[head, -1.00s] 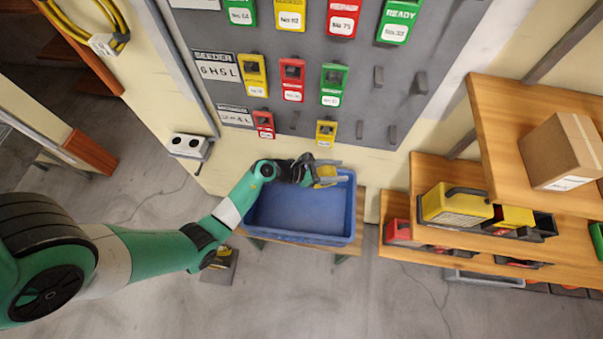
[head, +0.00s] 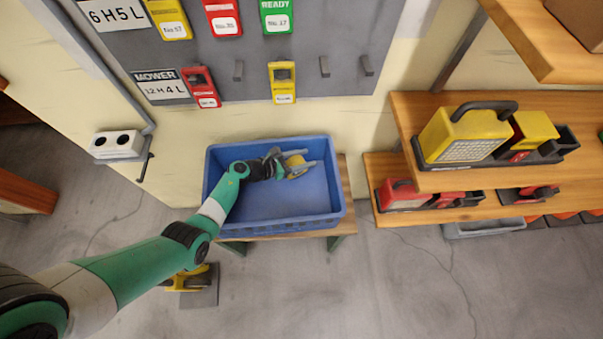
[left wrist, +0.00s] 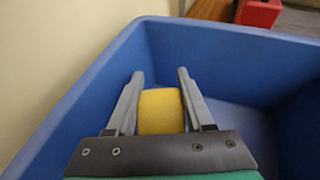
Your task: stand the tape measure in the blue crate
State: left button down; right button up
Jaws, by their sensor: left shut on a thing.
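The blue crate (head: 300,206) stands on a small wooden bench below the wall board. My left gripper (head: 302,166) is over the crate's back part and is shut on the yellow tape measure (head: 294,163). In the left wrist view the tape measure (left wrist: 161,111) sits between the two grey fingers of the gripper (left wrist: 160,95), inside the walls of the crate (left wrist: 222,58). Whether its underside touches the crate floor cannot be told. The rest of the crate floor looks empty. My right gripper is not in view.
A wooden shelf (head: 440,181) on the right holds a yellow work lamp (head: 462,135) and other tools. A grey board with colored tags (head: 283,83) hangs behind the crate. A white socket box (head: 117,145) is on the wall. A yellow tool (head: 187,279) lies on the floor.

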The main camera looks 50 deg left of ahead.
pick_arm(q)
notch_tip(320, 180, down, 6)
jog(key=b, duration=0.4)
jog(key=shift+f, duration=0.1)
jog(key=shift+w, duration=0.1)
jog(key=c, duration=0.7)
grip_release()
jog(key=shift+c, duration=0.2)
jog(key=o, duration=0.5)
jog(key=shift+c, duration=0.2)
